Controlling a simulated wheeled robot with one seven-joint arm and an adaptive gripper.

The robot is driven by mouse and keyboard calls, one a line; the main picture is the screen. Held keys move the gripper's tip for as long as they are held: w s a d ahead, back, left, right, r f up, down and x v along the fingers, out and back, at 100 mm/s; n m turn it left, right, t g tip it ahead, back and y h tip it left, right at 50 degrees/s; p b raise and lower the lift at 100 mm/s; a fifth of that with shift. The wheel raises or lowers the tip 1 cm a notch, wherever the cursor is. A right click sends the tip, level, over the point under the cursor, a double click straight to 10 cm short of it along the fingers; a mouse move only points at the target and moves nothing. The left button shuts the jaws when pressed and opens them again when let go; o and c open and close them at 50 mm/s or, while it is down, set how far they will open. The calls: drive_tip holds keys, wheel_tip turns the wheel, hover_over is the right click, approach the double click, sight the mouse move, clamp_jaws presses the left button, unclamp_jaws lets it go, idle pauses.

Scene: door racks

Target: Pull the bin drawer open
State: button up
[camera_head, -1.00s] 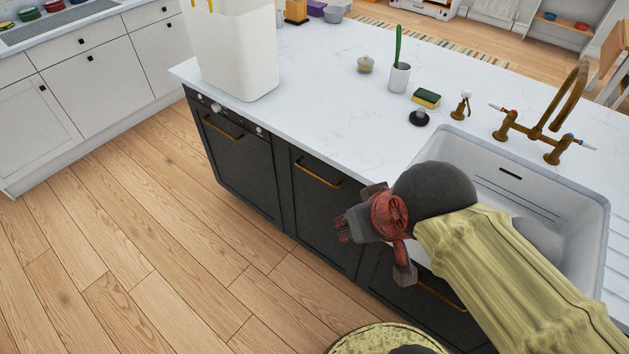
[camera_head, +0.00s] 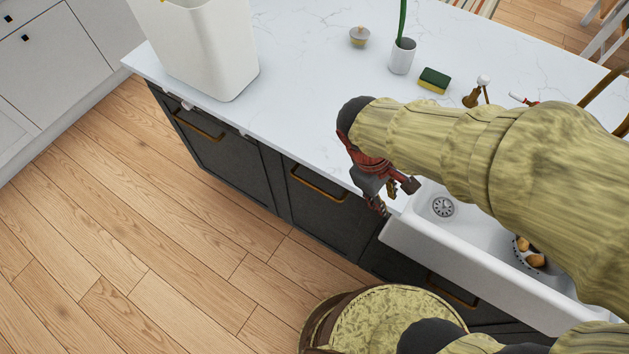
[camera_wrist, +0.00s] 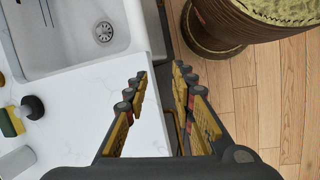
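A dark drawer front (camera_head: 312,208) with a brass bar handle (camera_head: 318,185) stands shut in the island's side, left of the sink. Other dark fronts flank it; no marking shows which is the bin drawer. My gripper (camera_head: 383,198) is at the counter edge, right of this handle and beside the sink's left corner. In the wrist view my gripper (camera_wrist: 160,72) has its fingers spread with a gap between them, pointing along the counter edge. Nothing is held.
The white sink (camera_head: 400,240) juts out at the right. Another dark front (camera_head: 225,165) with a brass handle is at the left. A white bin-like container (camera_head: 205,50), a sponge (camera_head: 434,80) and a cup (camera_head: 402,57) stand on the counter (camera_head: 300,70). Wooden floor (camera_head: 130,240) lies clear in front.

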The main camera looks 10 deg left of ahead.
drive_tip(key=s+a+f+n+h+p, duration=0.1)
drive_tip(key=a+f+n+h+p, duration=0.25)
drive_tip(key=a+f+n, duration=0.45)
drive_tip(key=n+t+y+p, duration=0.1)
drive_tip(key=n+t+p, duration=0.3)
drive_tip(key=n+t, duration=1.8)
approach(314, 186)
wheel_tip(314, 186, up, 5)
drive_tip(key=w+n+g, duration=0.2)
drive_tip(key=n+g, duration=0.6)
drive_tip(key=x, duration=0.7)
drive_tip(key=shift+w+a, duration=0.2)
drive_tip(key=shift+c, duration=0.3)
clamp_jaws()
